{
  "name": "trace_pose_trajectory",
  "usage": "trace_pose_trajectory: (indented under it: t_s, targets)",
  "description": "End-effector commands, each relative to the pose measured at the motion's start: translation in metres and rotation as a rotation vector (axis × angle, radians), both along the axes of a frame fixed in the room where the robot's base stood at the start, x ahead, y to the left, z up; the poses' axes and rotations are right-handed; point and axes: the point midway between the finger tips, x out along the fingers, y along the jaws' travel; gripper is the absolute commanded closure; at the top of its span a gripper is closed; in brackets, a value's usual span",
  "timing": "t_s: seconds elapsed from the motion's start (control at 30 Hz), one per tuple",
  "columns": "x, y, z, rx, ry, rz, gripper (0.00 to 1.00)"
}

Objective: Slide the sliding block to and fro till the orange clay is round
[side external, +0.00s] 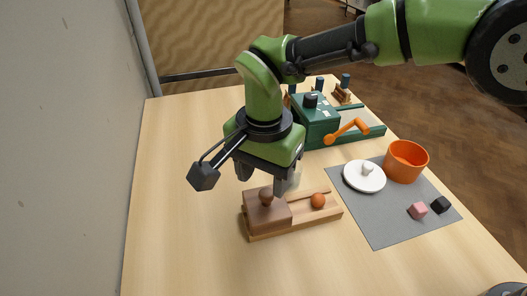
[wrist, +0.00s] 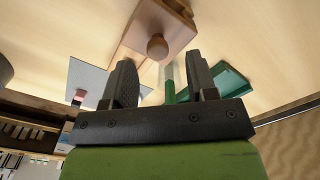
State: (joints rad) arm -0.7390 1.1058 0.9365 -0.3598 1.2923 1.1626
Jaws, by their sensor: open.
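The sliding block (side external: 267,216) is brown wood with a round knob (side external: 266,196) on top. It sits at the left end of a paler wooden board (side external: 328,213). The orange clay (side external: 317,201) lies on the board to the right of the block, apart from it. It looks roughly ball-shaped, but it is too small to judge fully. My gripper (side external: 262,183) is open and empty, just above the knob. In the wrist view the block (wrist: 172,22) and its knob (wrist: 157,46) show beyond my open fingers (wrist: 159,62). I cannot pick out the clay there.
A green machine (side external: 315,129) with an orange crank (side external: 347,131) stands behind. On a grey mat (side external: 377,222) at right are a white lidded dish (side external: 364,184), an orange pot (side external: 406,163), a pink cube (side external: 418,211) and a black cube (side external: 440,205). The table's left is clear.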

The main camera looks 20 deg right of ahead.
Motion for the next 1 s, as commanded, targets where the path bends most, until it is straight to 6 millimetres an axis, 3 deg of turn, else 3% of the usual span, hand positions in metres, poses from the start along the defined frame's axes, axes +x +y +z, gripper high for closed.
trace_pose_trajectory:
  t_s: [0.1,0.33,1.0]
  targets:
    - [0.001,0.001,0.026,0.004,-0.004,0.000,0.47]
    - [0.000,0.001,0.058,0.003,-0.004,0.002,0.47]
    - [0.000,-0.001,0.066,0.004,-0.003,0.003,0.47]
